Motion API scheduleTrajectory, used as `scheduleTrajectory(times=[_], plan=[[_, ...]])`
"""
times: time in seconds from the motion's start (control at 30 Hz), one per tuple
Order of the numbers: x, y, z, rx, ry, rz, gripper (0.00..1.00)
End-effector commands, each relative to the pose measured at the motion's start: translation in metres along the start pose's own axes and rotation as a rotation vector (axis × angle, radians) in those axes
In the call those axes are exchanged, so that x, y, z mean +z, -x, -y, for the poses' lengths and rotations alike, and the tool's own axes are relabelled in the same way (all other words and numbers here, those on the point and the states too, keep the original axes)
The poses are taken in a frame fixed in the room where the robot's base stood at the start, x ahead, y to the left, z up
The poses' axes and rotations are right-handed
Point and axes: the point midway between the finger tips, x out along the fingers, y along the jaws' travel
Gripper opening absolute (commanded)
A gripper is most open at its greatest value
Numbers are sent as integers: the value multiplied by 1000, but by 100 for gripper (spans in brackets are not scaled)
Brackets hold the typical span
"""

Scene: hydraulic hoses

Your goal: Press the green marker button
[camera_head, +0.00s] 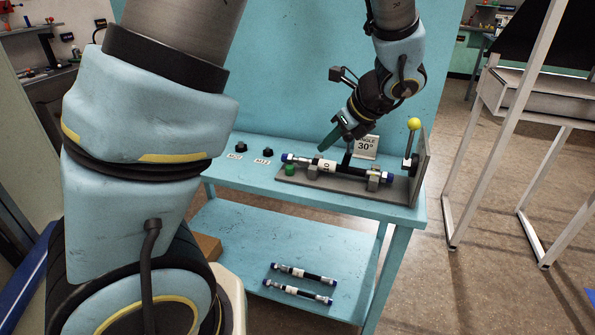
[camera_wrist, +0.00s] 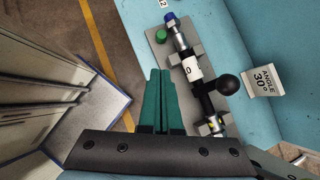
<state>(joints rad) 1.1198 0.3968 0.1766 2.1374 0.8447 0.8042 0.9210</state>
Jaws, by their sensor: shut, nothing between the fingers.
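The green marker button (camera_head: 290,169) sits at the left end of a grey fixture plate (camera_head: 345,190) on the blue bench. It also shows near the top of the wrist view (camera_wrist: 160,36). My gripper (camera_head: 322,148) is above the fixture, up and to the right of the button in the head view. In the wrist view its green fingers (camera_wrist: 160,74) are together and empty, their tips pointing toward the button with a gap between. A hose (camera_head: 349,171) with blue ends and a white label lies in the fixture's clamps, and shows beside my fingers in the wrist view (camera_wrist: 191,69).
A sign reading "ANGLE 30°" (camera_head: 365,146) stands behind the fixture. A lever with a yellow knob (camera_head: 413,124) stands at its right end. Two small black parts (camera_head: 240,148) with labels are at the left. Two more hoses (camera_head: 303,272) lie on the lower shelf.

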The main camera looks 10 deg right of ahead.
Motion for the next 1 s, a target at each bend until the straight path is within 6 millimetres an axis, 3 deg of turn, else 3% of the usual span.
scheduleTrajectory(times=[0.3, 0.47, 1.0], plan=[[0, -1, 0, 1, -1, 1, 0], [1, -15, 0, 3, -2, 2, 0], [7, -115, 0, 3, -3, 2, 0]])
